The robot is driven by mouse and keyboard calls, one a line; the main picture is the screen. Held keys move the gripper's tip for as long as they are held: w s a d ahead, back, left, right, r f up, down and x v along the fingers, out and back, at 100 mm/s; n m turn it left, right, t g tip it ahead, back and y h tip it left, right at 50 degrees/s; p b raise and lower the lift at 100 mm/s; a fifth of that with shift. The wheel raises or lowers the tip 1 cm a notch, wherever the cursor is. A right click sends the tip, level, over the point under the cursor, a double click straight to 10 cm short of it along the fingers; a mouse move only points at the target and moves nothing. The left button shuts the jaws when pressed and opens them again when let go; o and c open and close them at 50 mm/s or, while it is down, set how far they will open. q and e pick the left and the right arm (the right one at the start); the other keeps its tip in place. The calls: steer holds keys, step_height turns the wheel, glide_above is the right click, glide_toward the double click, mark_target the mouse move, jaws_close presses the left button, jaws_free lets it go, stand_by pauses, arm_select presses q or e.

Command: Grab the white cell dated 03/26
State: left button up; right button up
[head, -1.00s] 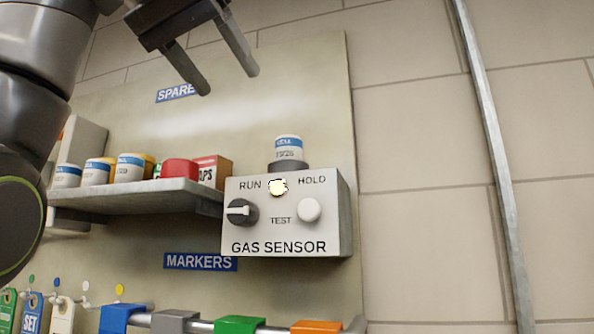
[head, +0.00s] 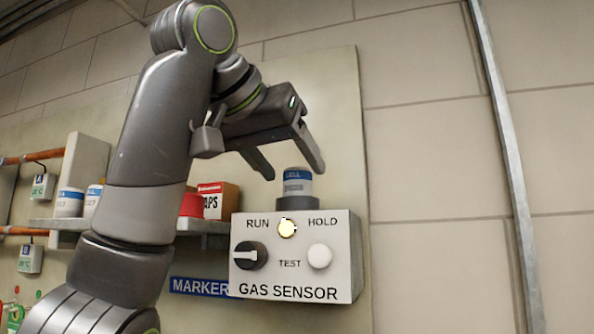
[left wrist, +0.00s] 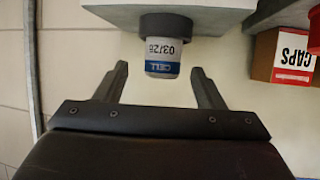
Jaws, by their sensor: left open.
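The white cell (head: 298,183) has a blue band marked CELL and stands upright in a dark round socket on top of the gas sensor box (head: 334,275). In the left wrist view the cell (left wrist: 163,56) appears upside down, and its date seems to read 03/26. My left gripper (head: 296,175) is open and empty, just above the cell in the head view. In the left wrist view its fingertips (left wrist: 160,68) lie on either side of the cell's free end, with gaps on both sides. My right gripper is not in view.
A vertical metal pipe (head: 505,150) runs at the right. The wall between is bare.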

mark_target(303, 186)
arm_select(q)
steer(key=shift+w+d+f, duration=0.15)
steer(key=shift+w+d, duration=0.1)
steer(key=shift+w+d+p, duration=0.1)
steer(key=shift+w+p, duration=0.2)
steer(key=shift+p, duration=0.4)
steer(key=p+x, duration=0.2)
steer(key=x, duration=0.2)
steer(key=shift+w, duration=0.1)
steer(key=shift+w+f, duration=0.25)
steer(key=shift+s, duration=0.1)
steer(key=shift+c, duration=0.3)
steer(key=shift+c, duration=1.1)
steer(key=c, duration=0.8)
